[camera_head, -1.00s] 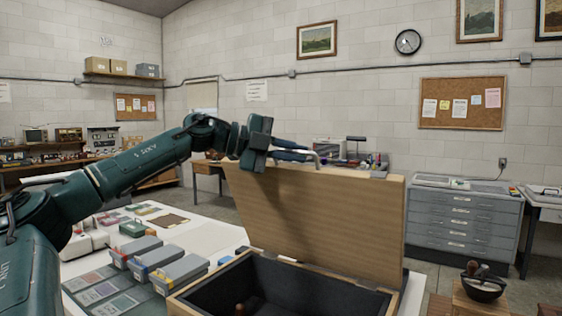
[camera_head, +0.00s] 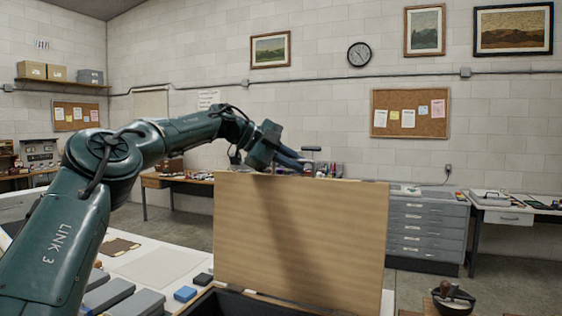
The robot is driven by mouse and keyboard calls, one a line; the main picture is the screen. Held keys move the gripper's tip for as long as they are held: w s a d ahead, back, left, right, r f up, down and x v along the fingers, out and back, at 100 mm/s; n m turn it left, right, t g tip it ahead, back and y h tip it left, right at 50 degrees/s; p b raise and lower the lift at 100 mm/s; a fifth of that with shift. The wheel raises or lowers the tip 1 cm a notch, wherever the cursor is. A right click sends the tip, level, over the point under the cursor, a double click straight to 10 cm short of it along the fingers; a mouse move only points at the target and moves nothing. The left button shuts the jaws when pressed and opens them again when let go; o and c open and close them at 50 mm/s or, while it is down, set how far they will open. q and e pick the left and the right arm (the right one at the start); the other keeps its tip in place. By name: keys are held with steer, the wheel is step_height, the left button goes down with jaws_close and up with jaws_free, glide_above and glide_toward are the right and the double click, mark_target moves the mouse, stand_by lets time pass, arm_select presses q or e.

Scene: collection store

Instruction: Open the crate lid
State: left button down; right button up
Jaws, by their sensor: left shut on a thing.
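The wooden crate lid (camera_head: 300,235) stands raised, close to upright, at the back of the crate. The crate (camera_head: 235,303) shows only at the bottom edge, with its dark inside partly in view. My left gripper (camera_head: 292,160) is at the lid's top edge, left of its middle, and is shut on the lid. Its fingers are partly hidden by the lid and the wrist. My right gripper is not in view.
A dark bowl (camera_head: 453,300) is at the lower right. Grey drawers (camera_head: 428,232) stand behind.

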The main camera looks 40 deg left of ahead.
arm_select(q)
steer(key=shift+w+a+f, duration=0.2)
steer(key=shift+w, duration=0.35)
steer(key=shift+w+a+f, duration=0.15)
steer(key=shift+w, duration=0.4)
steer(key=c, duration=1.6)
jaws_free()
steer(key=shift+o, duration=0.4)
steer(key=shift+s, duration=0.1)
steer(key=v, duration=1.3)
steer(key=shift+r, duration=0.25)
steer(key=shift+a, duration=0.1)
